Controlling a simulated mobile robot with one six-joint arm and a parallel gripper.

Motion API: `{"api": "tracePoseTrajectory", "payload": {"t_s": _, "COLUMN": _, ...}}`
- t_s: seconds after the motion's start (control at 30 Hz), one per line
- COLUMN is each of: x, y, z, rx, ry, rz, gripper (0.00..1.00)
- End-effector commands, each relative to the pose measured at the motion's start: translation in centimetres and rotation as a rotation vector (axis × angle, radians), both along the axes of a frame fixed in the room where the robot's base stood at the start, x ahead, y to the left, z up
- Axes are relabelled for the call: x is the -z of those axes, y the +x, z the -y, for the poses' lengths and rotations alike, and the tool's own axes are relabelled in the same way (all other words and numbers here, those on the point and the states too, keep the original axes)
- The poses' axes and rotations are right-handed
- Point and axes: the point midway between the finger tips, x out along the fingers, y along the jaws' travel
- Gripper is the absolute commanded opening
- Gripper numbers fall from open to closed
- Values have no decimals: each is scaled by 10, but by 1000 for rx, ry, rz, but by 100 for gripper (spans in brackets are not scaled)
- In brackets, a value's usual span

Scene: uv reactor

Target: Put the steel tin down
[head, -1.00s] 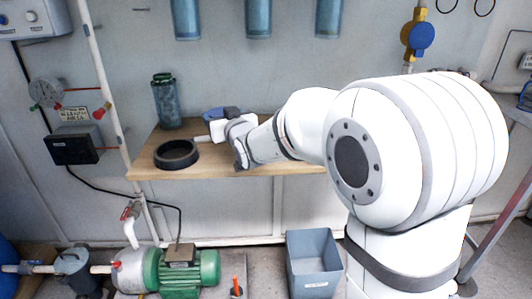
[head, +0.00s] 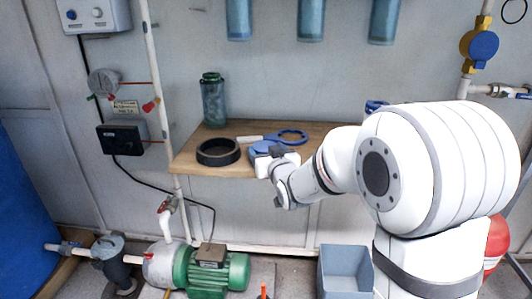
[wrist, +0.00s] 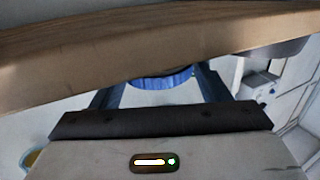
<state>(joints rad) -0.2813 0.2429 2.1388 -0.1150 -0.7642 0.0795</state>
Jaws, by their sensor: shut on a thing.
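My gripper (head: 264,156) is at the front edge of the wooden shelf (head: 190,166), right of the black ring. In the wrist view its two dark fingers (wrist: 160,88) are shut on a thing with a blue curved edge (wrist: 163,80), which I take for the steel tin. Most of the tin is hidden by the gripper and the shelf board. In the head view only a blue patch (head: 260,148) shows at the gripper's end. I cannot tell whether it touches the shelf.
On the shelf stand a black ring (head: 218,161), a green-blue clear bottle (head: 213,98) and a blue ring wrench with a white handle (head: 293,137). A grey bin (head: 345,272) and a green pump motor (head: 219,275) are below. The shelf's front board (wrist: 150,50) crosses the wrist view.

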Motion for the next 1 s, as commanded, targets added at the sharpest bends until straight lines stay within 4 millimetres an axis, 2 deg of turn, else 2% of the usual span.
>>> {"api": "tracePoseTrajectory", "payload": {"t_s": 0.23, "x": 3, "y": 0, "z": 0, "rx": -1, "ry": 0, "rz": 1, "gripper": 44}}
{"api": "tracePoseTrajectory", "payload": {"t_s": 0.27, "x": 2, "y": 0, "z": 0, "rx": -1, "ry": 0, "rz": 0, "gripper": 71}}
{"api": "tracePoseTrajectory", "payload": {"t_s": 0.5, "x": 2, "y": 0, "z": -1, "rx": -1, "ry": 0, "rz": 0, "gripper": 90}}
{"api": "tracePoseTrajectory", "payload": {"t_s": 0.87, "x": -3, "y": -1, "z": -1, "rx": -2, "ry": 0, "rz": -1, "gripper": 91}}
{"api": "tracePoseTrajectory", "payload": {"t_s": 1.0, "x": -4, "y": -24, "z": 8, "rx": -1, "ry": 0, "rz": 0, "gripper": 91}}
